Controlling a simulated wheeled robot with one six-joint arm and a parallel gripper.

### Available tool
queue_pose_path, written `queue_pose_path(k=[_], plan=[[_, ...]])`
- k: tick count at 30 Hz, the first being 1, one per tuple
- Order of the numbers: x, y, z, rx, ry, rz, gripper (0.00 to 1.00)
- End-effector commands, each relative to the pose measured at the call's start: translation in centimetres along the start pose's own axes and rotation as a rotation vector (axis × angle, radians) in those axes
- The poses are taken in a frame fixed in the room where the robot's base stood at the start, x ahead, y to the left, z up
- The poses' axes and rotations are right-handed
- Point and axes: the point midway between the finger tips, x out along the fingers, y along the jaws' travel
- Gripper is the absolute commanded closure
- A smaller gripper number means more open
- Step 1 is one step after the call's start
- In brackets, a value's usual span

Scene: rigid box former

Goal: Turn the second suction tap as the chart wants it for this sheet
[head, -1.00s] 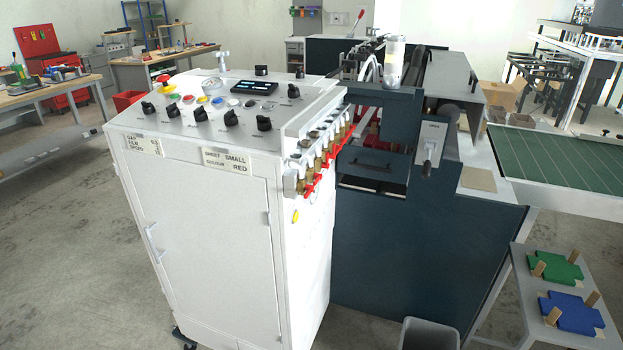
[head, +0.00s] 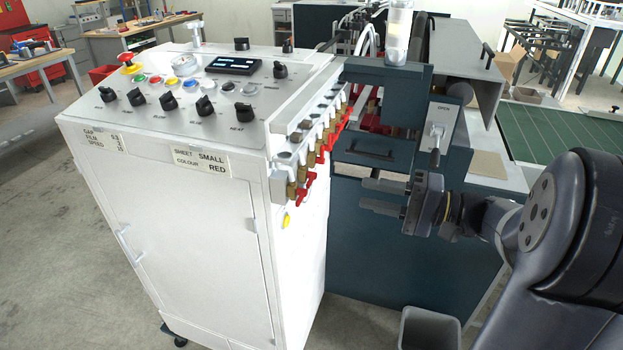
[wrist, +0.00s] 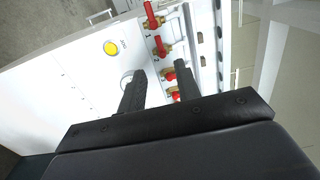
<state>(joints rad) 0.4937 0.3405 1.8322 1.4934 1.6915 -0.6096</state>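A row of brass taps with red handles (head: 303,190) runs along the right side of the white cabinet (head: 180,235). In the wrist view the nearest tap (wrist: 151,15) is at the top, and the second tap (wrist: 160,46) is just below it. More taps lie partly behind my fingers. Tiny marks beside them are too small to read surely. A plate on the cabinet front (head: 201,162) reads SHEET SMALL, COLOUR RED. I cannot make out a tap chart. My gripper (head: 363,194) is open and empty, right of the taps and apart from them; its fingers also show in the wrist view (wrist: 159,72).
The dark blue machine (head: 375,260) stands behind my gripper, with a lever marked OPEN (head: 436,138). A grey bin (head: 428,328) stands on the floor below. Knobs and buttons cover the cabinet's sloped panel (head: 205,75). A yellow button (wrist: 111,48) is beside the taps.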

Motion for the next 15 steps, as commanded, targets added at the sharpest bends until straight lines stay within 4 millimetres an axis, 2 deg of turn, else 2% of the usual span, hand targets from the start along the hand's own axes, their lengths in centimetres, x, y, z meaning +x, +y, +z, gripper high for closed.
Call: queue_pose_path(k=[15], plan=[[8.2,-0.1,0.2,0.004,-0.006,0.004,0.68]])
